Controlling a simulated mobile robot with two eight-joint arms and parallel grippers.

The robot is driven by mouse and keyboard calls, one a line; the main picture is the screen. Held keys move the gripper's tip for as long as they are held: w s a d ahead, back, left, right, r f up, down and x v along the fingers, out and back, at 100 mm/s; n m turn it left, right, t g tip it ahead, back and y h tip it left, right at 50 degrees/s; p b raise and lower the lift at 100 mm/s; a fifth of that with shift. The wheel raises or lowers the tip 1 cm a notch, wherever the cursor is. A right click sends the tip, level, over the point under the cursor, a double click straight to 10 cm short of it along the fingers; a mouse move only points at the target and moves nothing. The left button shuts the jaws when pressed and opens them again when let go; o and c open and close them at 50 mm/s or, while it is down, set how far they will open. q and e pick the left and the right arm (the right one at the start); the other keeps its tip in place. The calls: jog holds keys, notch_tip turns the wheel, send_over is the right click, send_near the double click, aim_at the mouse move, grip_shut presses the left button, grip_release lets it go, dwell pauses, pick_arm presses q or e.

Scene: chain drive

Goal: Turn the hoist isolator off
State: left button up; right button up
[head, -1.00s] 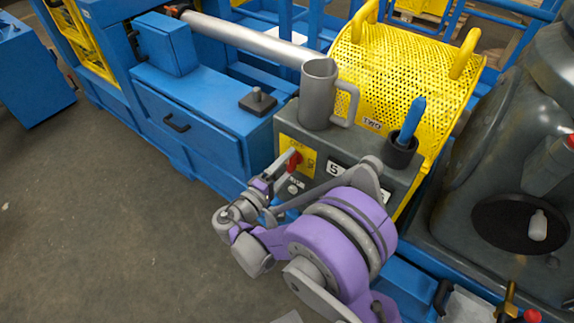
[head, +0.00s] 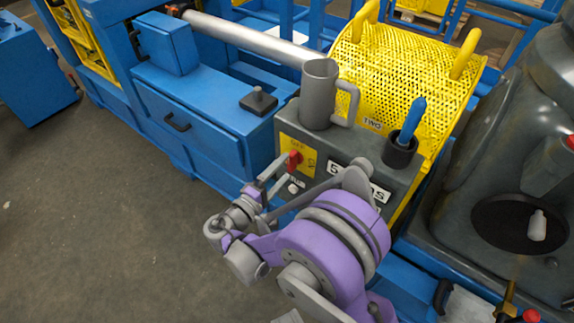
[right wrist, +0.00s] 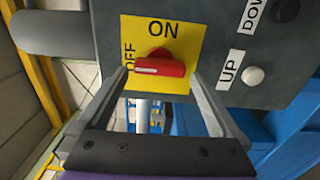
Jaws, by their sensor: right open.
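The hoist isolator is a red rotary knob (right wrist: 160,66) on a yellow plate (right wrist: 185,28) marked ON and OFF. In the right wrist view its bar lies level, its white line towards the OFF mark at the left. It also shows in the head view (head: 294,160) on the grey control box (head: 345,150). My right gripper (head: 279,172) is open and empty just in front of the knob. In the right wrist view its two fingertips stand apart, one to each side of the knob, with gaps showing. My left gripper is not in view.
A white UP button (right wrist: 253,76) and a dark DOWN button (right wrist: 286,10) sit on the box beside the plate. A grey mug (head: 318,95) and a blue-handled tool in a dark cup (head: 400,150) stand on top. Floor at the left is clear.

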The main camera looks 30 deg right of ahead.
jog(key=v, duration=0.8)
jog(key=shift+p, duration=0.3)
jog(key=shift+d, duration=0.1)
